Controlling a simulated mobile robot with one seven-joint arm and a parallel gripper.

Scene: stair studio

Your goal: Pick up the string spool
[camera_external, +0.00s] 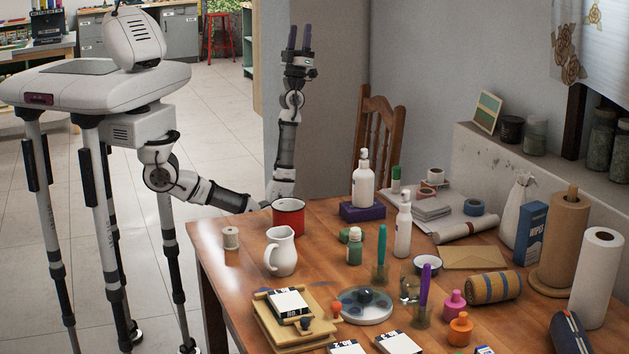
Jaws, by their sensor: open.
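The string spool (231,238) is a small pale spool standing upright near the left edge of the wooden table (215,262). My gripper (299,38) is raised high above the far side of the table, fingers pointing up. It is open and empty, well apart from the spool. Nothing hides the spool in this view.
A red mug (288,217) and a white pitcher (281,251) stand just right of the spool. A stack of boards (262,318) lies in front. Bottles, jars and paper rolls crowd the rest of the table. A wooden chair (381,125) stands behind.

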